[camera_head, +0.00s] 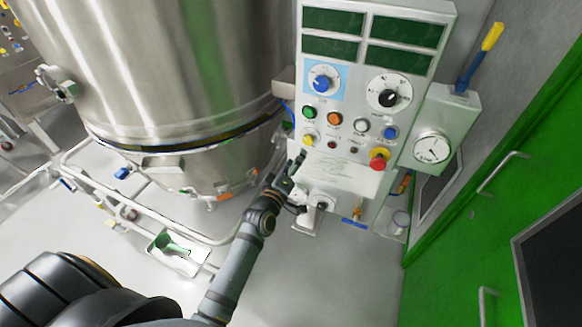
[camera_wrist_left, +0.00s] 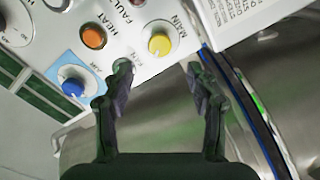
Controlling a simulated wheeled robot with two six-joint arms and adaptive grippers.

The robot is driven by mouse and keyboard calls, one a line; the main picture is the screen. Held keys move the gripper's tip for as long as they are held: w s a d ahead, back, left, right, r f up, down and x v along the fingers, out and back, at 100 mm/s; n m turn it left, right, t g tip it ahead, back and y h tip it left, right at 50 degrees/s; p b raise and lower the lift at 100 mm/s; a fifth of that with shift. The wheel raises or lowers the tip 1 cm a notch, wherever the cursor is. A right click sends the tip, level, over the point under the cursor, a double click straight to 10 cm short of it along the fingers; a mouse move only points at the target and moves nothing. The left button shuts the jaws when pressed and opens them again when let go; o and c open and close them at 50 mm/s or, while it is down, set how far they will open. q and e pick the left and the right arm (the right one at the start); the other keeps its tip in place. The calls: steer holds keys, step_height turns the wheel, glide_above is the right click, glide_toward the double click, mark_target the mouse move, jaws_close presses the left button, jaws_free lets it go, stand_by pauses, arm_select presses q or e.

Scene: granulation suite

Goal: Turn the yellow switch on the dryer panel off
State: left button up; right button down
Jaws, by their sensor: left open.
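The dryer panel (camera_head: 345,168) is a pale upright control box beside the steel vessel. The yellow switch (camera_head: 308,141) is a small round knob at its lower left, below the green button. In the left wrist view the yellow switch (camera_wrist_left: 159,45) sits by the label MAIN, ahead of the fingertips and between their lines. My left gripper (camera_head: 296,165) is just below the switch in the head view. In the wrist view the left gripper (camera_wrist_left: 158,76) is open, with nothing visible between its fingers. Contact with the panel cannot be told. My right gripper is not in view.
An orange button (camera_head: 334,118), a green button (camera_head: 309,112) and a blue dial (camera_head: 321,79) are near the switch. A red emergency knob (camera_head: 379,158) is to the right. The steel vessel (camera_head: 170,70) stands left; a green door (camera_head: 500,190) is right.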

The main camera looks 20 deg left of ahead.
arm_select(q)
steer(key=s, duration=0.3)
steer(key=shift+s, duration=0.3)
steer(key=s+a+f+m+g+b, duration=0.1)
steer(key=s+f+m+g, duration=0.3)
steer(key=f, duration=0.9)
steer(key=s+f+g+b, duration=0.15)
steer(key=s+f, duration=0.35)
steer(key=f, duration=0.8)
steer(key=s+a+f+m+g+b, duration=0.1)
steer(key=s+f+m+g, duration=0.3)
steer(key=f, duration=0.9)
steer(key=s+a+f+m+g, duration=0.1)
steer(key=s+a+f+g, duration=0.1)
steer(key=s+f, duration=0.4)
steer(key=s+a+f+m+g+y+b, duration=0.1)
steer(key=s+f, duration=0.5)
steer(key=s, duration=0.8)
steer(key=s+a+f+m+g, duration=0.1)
steer(key=s+a+f+g, duration=0.2)
steer(key=s+f, duration=0.3)
steer(key=s+g, duration=0.1)
steer(key=s, duration=0.4)
steer(key=shift+f+m+b, duration=0.3)
steer(key=shift+f+b, duration=0.05)
steer(key=shift+f, duration=0.05)
